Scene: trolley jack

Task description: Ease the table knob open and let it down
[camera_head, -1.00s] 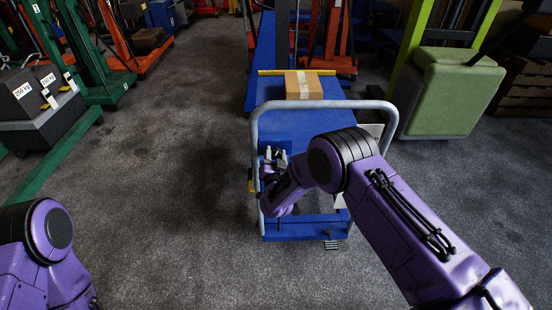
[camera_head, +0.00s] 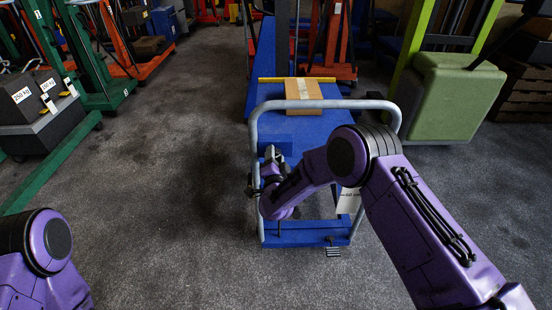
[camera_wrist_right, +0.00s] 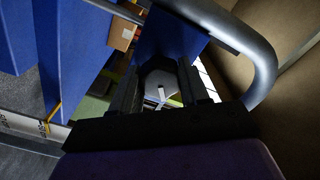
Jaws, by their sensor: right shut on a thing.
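The blue lift table (camera_head: 318,128) stands ahead with a grey tube handle (camera_head: 325,104) at its near end. A cardboard box (camera_head: 303,96) lies on its top by the yellow far edge. My right gripper (camera_head: 272,155) is at the left side of the handle frame. In the right wrist view, its two dark fingers (camera_wrist_right: 160,88) are shut on a dark, six-sided knob (camera_wrist_right: 158,76) with a pale centre. The knob is hard to make out in the head view. Of my left arm only links show at the lower left; its gripper is out of view.
A foot pedal (camera_head: 333,251) sticks out at the table's near base. A green padded block (camera_head: 457,97) stands to the right. Dark weights (camera_head: 38,108) and a green frame (camera_head: 85,65) are at the left. Grey floor between is clear.

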